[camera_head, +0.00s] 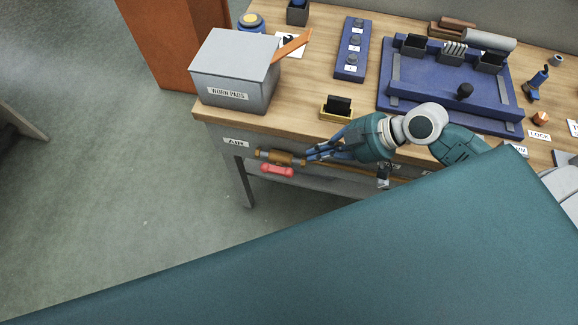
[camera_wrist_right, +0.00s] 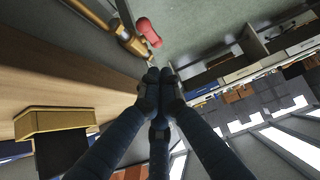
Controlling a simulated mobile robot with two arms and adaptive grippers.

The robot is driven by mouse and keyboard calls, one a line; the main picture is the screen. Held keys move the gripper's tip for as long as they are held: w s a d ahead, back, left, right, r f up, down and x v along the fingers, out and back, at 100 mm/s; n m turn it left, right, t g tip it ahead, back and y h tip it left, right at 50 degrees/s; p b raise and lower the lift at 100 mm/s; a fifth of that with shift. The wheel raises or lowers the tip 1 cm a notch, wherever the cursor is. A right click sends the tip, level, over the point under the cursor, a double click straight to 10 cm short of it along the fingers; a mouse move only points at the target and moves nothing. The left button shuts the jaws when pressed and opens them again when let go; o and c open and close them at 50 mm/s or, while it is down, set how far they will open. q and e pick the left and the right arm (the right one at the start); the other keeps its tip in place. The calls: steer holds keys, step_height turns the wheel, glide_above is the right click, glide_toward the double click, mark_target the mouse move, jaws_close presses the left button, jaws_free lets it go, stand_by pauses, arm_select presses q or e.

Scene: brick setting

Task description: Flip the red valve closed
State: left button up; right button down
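The valve has a brass body (camera_head: 280,157) on a pipe along the front edge of the workbench, below the "AIR" label (camera_head: 236,142). Its red handle (camera_head: 277,170) shows just in front of the body and looks roughly parallel to the pipe. In the right wrist view the red handle (camera_wrist_right: 149,32) and brass body (camera_wrist_right: 127,38) are just beyond the fingertips. My right gripper (camera_head: 308,155) is right of the valve. In its wrist view the fingertips (camera_wrist_right: 159,76) are together with nothing visible between them, apart from the handle. My left gripper is not in view.
A grey "WORN PADS" box (camera_head: 235,75) stands on the bench's left corner. A yellow holder with a black block (camera_head: 337,108) sits near the front edge. A blue fixture (camera_head: 450,85) fills the right. My own teal link covers the foreground.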

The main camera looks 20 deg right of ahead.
steer(key=p, duration=0.2)
glide_toward(278, 171)
steer(key=a, duration=0.1)
steer(key=w+a+r, duration=0.1)
steer(key=shift+w+a+r, duration=0.15)
steer(key=shift+w+a, duration=0.15)
steer(key=shift+a, duration=0.05)
step_height(278, 171, down, 4)
steer(key=shift+w+a+r, duration=0.1)
steer(key=shift+a, duration=0.05)
steer(key=shift+f, duration=0.55)
